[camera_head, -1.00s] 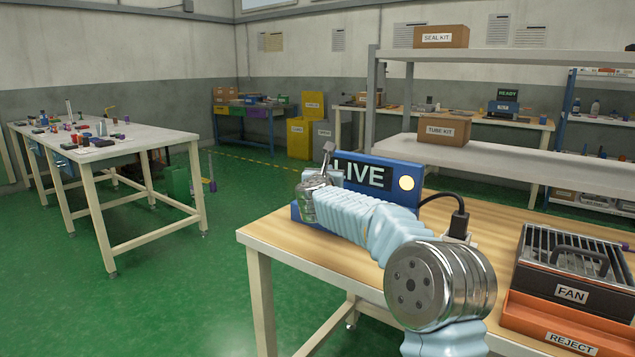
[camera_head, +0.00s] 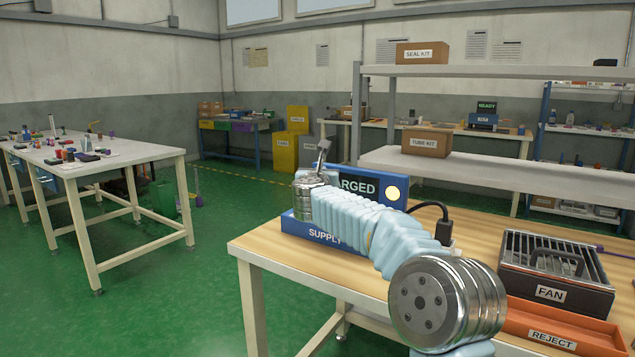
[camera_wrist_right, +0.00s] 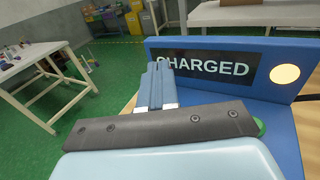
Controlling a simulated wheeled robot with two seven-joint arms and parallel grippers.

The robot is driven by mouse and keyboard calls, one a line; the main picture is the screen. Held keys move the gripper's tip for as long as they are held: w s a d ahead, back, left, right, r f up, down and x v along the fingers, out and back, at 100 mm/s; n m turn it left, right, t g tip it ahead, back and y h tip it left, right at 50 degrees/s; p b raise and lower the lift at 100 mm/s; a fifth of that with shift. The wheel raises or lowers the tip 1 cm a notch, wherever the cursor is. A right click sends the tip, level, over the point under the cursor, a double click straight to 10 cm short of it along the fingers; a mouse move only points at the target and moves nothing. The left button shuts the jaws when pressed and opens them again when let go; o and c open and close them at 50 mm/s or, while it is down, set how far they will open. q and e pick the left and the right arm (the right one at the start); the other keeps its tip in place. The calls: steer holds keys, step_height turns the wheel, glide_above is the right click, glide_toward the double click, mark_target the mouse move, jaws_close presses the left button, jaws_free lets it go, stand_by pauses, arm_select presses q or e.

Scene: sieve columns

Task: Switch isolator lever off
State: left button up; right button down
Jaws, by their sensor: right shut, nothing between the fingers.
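The blue supply unit (camera_head: 318,234) stands on the wooden-topped bench. Its display (camera_wrist_right: 207,66) reads CHARGED in the right wrist view, beside a glowing cream lamp (camera_wrist_right: 285,75). My right arm crosses in front of the unit in the head view. The right gripper (camera_wrist_right: 156,72) is shut and empty, left of the display. No isolator lever can be made out clearly; my wrist and hand hide part of the unit. A small grey piece (camera_head: 322,150) sticks up above my wrist; I cannot tell what it is. My left gripper is not in view.
A black plug and cable (camera_head: 443,230) stand right of the unit. A fan box (camera_head: 556,277) and an orange reject tray (camera_head: 560,325) sit on the bench's right. Shelving (camera_head: 470,165) rises behind. Open green floor lies left of the bench.

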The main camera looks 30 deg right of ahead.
steer(key=s+a+r, duration=0.3)
steer(key=s+r, duration=0.1)
steer(key=s, duration=0.1)
steer(key=shift+a, duration=0.2)
steer(key=shift+w, duration=0.1)
